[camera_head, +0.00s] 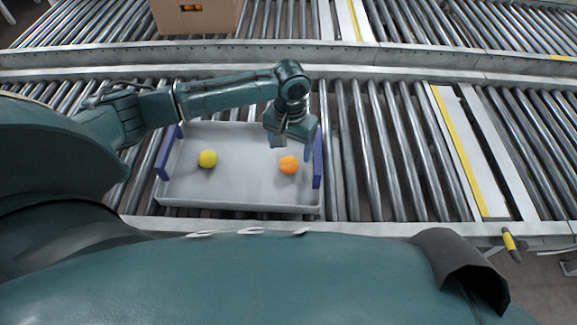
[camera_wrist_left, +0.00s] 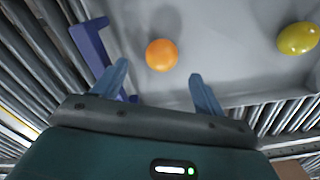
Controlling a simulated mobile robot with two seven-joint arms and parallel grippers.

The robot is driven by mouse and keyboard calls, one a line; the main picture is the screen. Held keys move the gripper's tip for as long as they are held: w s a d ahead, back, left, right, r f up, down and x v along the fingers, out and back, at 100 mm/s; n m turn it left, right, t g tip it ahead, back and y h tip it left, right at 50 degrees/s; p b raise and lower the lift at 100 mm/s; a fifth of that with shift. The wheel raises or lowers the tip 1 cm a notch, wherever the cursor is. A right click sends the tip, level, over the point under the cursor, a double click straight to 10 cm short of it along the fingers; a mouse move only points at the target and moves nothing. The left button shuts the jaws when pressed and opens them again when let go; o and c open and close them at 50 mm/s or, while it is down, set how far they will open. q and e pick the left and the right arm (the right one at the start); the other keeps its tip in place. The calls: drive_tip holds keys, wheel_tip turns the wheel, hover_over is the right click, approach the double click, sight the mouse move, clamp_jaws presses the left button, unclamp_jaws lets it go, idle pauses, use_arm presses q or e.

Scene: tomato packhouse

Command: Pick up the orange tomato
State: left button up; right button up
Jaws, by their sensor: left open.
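The orange tomato (camera_head: 288,165) lies in the right part of a grey tray (camera_head: 240,196). A yellow tomato (camera_head: 208,158) lies in the tray's left part. My left gripper (camera_head: 291,143) is above the tray's right end, just behind the orange tomato in the head view. In the left wrist view, the orange tomato (camera_wrist_left: 161,55) is ahead of the open, empty fingers of my left gripper (camera_wrist_left: 160,88), roughly centred between them and apart from both. The yellow tomato (camera_wrist_left: 297,38) is at the upper right there. My right gripper is not seen.
The tray has blue handles at its ends, the right one (camera_head: 317,160) close beside my left gripper. The tray stands on a roller conveyor (camera_head: 375,150). A cardboard box (camera_head: 198,20) with orange contents stands on the far conveyor. The rollers right of the tray are clear.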

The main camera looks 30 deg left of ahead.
use_arm(q)
wheel_tip(320, 180, down, 6)
drive_tip(key=shift+w+a+r+b, duration=0.1)
drive_tip(key=shift+w+a+b, duration=0.05)
drive_tip(key=shift+b, duration=0.9)
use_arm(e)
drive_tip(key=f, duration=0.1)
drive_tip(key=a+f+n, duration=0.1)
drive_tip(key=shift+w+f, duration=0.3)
use_arm(q)
drive_tip(key=c, duration=0.8)
drive_tip(key=shift+r, duration=0.1)
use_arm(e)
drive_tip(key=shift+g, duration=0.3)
